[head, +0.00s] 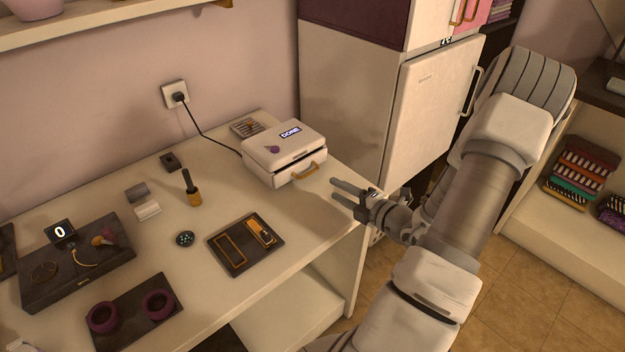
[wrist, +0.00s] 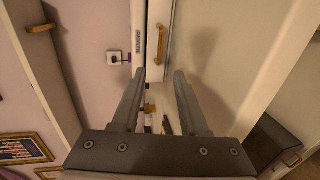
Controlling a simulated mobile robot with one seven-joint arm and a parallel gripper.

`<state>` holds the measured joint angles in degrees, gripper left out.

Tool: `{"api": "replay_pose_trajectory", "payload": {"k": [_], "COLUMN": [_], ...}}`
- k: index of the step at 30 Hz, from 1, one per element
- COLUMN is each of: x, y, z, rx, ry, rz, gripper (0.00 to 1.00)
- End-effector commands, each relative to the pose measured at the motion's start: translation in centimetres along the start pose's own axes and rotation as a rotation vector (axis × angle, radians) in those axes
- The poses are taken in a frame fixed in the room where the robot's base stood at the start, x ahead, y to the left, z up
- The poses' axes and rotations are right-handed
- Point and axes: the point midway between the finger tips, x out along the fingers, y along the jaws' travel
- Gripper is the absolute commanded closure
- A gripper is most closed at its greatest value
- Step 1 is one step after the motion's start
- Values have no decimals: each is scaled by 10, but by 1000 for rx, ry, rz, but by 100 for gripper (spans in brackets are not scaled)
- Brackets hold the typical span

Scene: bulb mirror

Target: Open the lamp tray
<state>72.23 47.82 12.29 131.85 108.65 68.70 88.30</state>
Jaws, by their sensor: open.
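The lamp tray is the front part of a white box (head: 285,152) at the back right of the table, in the head view. The tray front has a brass handle (head: 304,172), and a dark gap shows between it and the upper casing. A small display on top reads DONE. My gripper (head: 338,190) is open and empty, just right of the handle and apart from it. In the wrist view the open fingers (wrist: 160,75) point toward the box (wrist: 155,40), and its brass handle (wrist: 161,40) shows just beyond the fingertips.
A wall socket (head: 175,95) with a plugged cord is behind the box. A tall white cabinet (head: 350,95) stands close behind and to the right. A dark tray (head: 245,262) and a brass-handled tool (head: 192,190) lie on the table. The surface before the handle is clear.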

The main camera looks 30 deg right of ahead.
Motion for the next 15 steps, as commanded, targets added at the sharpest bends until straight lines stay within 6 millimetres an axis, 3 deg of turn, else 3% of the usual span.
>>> {"api": "replay_pose_trajectory", "payload": {"k": [9, 15], "x": [69, 95], "y": [-2, -1], "z": [-1, 0], "rx": [-2, -2], "ry": [3, 2], "rz": [0, 0], "gripper": [56, 56]}}
